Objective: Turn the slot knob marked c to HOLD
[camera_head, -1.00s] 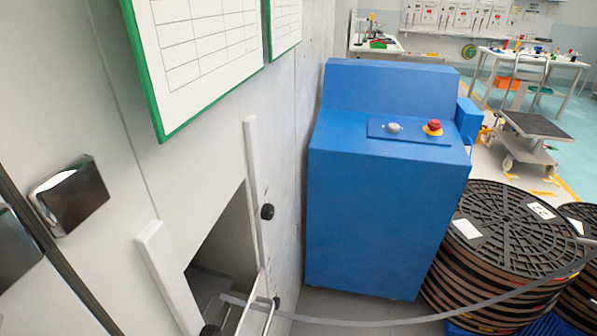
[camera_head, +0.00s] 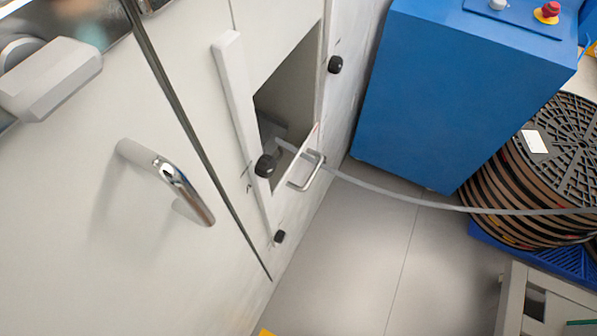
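Several black knobs sit on the white wall panel around a rectangular slot opening (camera_head: 290,90). One knob (camera_head: 335,64) is at the opening's upper right. A larger-looking knob (camera_head: 265,166) is at its lower left corner. A third knob (camera_head: 280,237) is lower, near the floor. Small marks beside the knobs are too small to read, so I cannot tell which is c or where any knob points. A grey strip (camera_head: 400,198) runs out of the slot to the right. My gripper is not in view.
A metal door handle (camera_head: 170,180) sticks out at left, and a pale grey block (camera_head: 50,80) above it. A small wire handle (camera_head: 308,172) is below the slot. A blue cabinet (camera_head: 460,100) and stacked black reels (camera_head: 540,170) stand right. Grey floor (camera_head: 350,270) is clear between.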

